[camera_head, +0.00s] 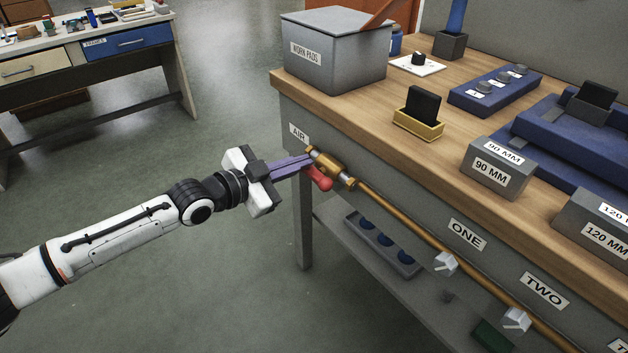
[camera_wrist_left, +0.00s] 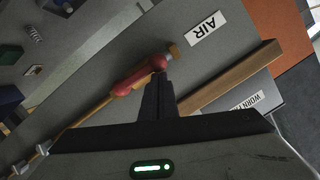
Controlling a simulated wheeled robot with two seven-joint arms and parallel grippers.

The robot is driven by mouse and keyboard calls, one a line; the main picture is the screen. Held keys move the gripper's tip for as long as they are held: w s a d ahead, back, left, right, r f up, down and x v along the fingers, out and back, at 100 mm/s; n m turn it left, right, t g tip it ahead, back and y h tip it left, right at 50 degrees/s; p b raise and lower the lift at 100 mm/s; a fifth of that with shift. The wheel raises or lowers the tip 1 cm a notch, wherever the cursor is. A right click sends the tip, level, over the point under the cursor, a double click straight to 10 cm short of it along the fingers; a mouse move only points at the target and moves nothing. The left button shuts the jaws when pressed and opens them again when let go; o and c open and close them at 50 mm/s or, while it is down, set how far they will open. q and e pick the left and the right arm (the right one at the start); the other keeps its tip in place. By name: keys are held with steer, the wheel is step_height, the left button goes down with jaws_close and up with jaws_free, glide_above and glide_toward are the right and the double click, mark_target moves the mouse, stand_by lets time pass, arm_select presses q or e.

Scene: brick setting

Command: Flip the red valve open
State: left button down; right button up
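The red valve handle (camera_head: 320,180) sits on a brass valve body (camera_head: 328,162) under the AIR label, on the front of the workbench. In the head view it slants down and right from the valve. In the left wrist view the red handle (camera_wrist_left: 138,78) looks roughly in line with the pipe. My left gripper (camera_head: 306,164) has its purple fingers close together, with their tips at the handle's upper end. In the left wrist view the fingertips (camera_wrist_left: 159,80) overlap that end; I cannot tell whether they touch it. My right gripper is not in view.
A brass pipe (camera_head: 395,205) runs right from the valve past white taps (camera_head: 445,263) under the ONE and TWO labels. The wooden benchtop edge (camera_head: 400,147) overhangs above. A lower shelf holds a grey tray (camera_head: 382,245). The floor left of the bench is clear.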

arm_select(q)
steer(key=shift+a, duration=0.1)
steer(key=s+a+r+p, duration=0.5)
steer(key=s+r+p, duration=0.1)
steer(key=s, duration=0.2)
steer(key=shift+s, duration=0.3)
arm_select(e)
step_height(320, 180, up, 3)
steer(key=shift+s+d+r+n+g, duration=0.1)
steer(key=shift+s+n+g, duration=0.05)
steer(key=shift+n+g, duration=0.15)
arm_select(q)
steer(key=shift+f, duration=0.15)
